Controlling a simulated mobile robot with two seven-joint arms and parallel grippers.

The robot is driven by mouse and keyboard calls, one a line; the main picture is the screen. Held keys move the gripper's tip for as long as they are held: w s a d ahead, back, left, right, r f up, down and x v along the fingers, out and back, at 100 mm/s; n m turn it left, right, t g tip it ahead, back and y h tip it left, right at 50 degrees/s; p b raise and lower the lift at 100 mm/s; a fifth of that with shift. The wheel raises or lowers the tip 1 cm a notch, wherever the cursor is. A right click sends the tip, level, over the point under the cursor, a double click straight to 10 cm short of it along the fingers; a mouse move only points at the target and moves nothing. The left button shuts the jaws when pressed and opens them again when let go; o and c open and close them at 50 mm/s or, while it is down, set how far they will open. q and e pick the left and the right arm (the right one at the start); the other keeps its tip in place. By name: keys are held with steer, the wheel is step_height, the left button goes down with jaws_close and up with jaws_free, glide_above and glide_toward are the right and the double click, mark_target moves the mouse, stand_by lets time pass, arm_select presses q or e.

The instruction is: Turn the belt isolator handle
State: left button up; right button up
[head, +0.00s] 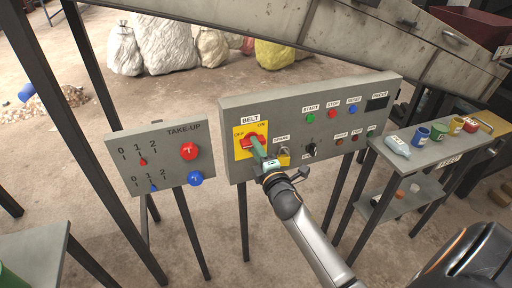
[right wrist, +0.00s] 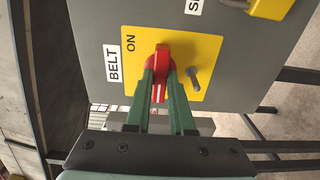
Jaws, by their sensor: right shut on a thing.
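The belt isolator is a red handle (head: 249,140) on a yellow plate (head: 240,153) under the BELT label, at the left of the grey control panel. OFF is printed at the plate's upper left and ON at its upper right. My right gripper (head: 260,150) reaches it from below. In the right wrist view, the green fingers (right wrist: 163,82) are shut on the red handle (right wrist: 162,57), one on each side. ON shows at the plate's left there; OFF is out of sight. My left gripper is not in view.
A peg (right wrist: 194,76) sticks out of the yellow plate. The TAKE-UP panel (head: 150,175) stands to the left. A shelf (head: 405,165) with cups and a bottle is at the right.

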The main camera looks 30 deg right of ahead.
steer(key=shift+m, duration=0.4)
jaws_close()
steer(key=m+p, duration=0.1)
steer(key=m, duration=0.2)
steer(key=shift+m, duration=0.3)
steer(key=m+p, duration=0.2)
steer(key=m, duration=0.2)
steer(key=shift+m, duration=0.3)
steer(key=m+p, duration=0.2)
steer(key=m, duration=0.2)
steer(key=shift+m+p, duration=0.75)
steer(key=shift+m, duration=1.75)
steer(key=o, duration=0.8)
jaws_free()
